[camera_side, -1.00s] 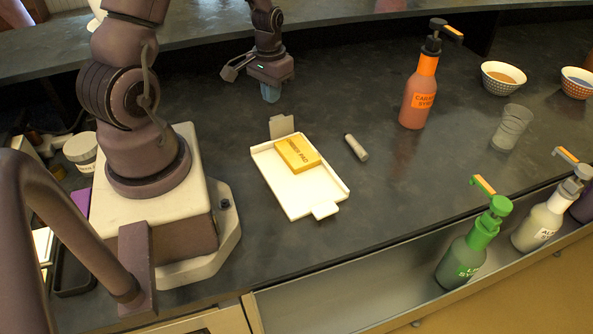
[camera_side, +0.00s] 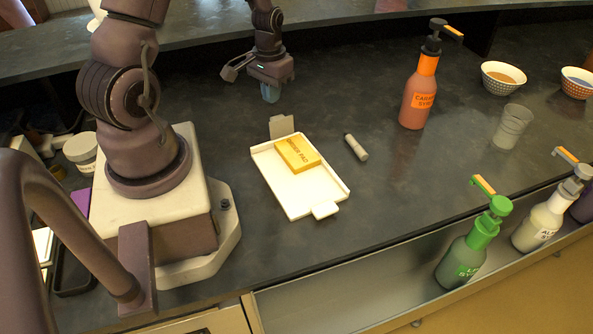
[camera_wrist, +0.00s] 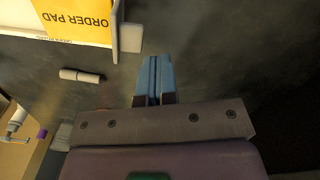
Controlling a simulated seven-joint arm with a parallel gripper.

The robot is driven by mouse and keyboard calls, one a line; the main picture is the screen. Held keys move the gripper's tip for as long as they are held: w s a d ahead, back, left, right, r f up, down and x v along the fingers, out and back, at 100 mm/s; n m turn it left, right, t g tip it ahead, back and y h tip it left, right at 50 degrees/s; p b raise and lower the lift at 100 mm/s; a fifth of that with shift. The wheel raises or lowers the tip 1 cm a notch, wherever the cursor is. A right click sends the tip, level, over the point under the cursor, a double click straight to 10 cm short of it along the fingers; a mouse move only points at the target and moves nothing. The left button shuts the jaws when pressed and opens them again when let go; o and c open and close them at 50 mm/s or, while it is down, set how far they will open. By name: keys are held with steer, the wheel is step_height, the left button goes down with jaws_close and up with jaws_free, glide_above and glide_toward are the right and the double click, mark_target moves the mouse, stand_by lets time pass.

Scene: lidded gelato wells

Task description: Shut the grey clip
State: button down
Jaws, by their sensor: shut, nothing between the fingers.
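The grey clip (camera_side: 281,126) is a flat plate at the far end of a white tray-like board (camera_side: 298,205). It stands raised, tilted away from the yellow order pad (camera_side: 302,158) that lies on the board. In the wrist view the clip (camera_wrist: 130,38) shows at the board's edge beside the order pad (camera_wrist: 75,18). My gripper (camera_side: 271,98) is above the counter just beyond the clip, apart from it. In the wrist view its blue fingertips (camera_wrist: 155,62) are together with nothing between them.
A small grey-white cylinder (camera_side: 356,147) lies right of the board and also shows in the wrist view (camera_wrist: 82,76). An orange pump bottle (camera_side: 419,95) stands farther right, with a clear cup (camera_side: 511,128) beyond. The dark counter around the board is otherwise clear.

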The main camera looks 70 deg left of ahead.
steer(key=shift+f, duration=0.15)
steer(key=shift+f, duration=2.2)
